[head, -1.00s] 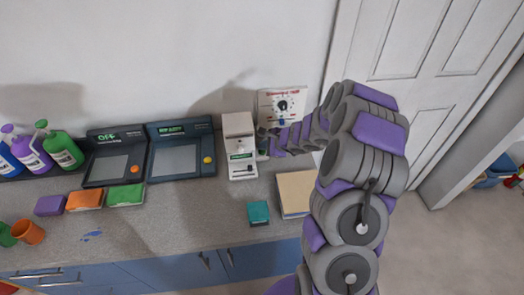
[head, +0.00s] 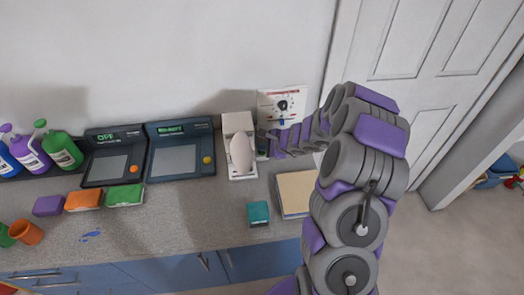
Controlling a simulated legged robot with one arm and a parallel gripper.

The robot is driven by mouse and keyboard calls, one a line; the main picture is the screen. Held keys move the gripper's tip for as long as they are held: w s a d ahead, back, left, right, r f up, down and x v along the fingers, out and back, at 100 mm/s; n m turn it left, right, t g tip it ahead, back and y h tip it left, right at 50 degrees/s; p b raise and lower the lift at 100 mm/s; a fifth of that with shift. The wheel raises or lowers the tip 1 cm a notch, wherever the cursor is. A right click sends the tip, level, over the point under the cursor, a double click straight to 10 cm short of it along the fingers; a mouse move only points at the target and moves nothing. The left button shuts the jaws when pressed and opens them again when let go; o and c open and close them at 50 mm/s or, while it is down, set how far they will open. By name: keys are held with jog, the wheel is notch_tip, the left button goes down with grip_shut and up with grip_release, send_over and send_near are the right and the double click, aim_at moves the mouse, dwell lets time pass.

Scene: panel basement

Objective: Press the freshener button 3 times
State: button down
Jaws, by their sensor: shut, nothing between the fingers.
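The freshener appears to be the white upright dispenser (head: 234,123) standing against the wall at the back of the counter. A pale, pinkish-white oval puff (head: 241,154) shows in front of it and covers its label and much of its base. My gripper (head: 264,142) reaches in from the right, shut and empty, with its tip right beside the dispenser's right side. I cannot tell whether it touches. The button itself cannot be made out.
A white wall panel with a dial (head: 282,104) is just behind my gripper. Two dark devices with screens (head: 113,160) (head: 180,150) stand to the left. A teal block (head: 258,213) and a tan board (head: 295,192) lie in front.

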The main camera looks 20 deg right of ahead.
aim_at(264, 153)
jog(key=shift+r, duration=0.1)
jog(key=shift+r+p, duration=0.7)
jog(key=shift+r, duration=0.05)
notch_tip(264, 153, up, 5)
jog(key=p, duration=0.4)
jog(key=shift+d, duration=0.1)
dwell(2.5)
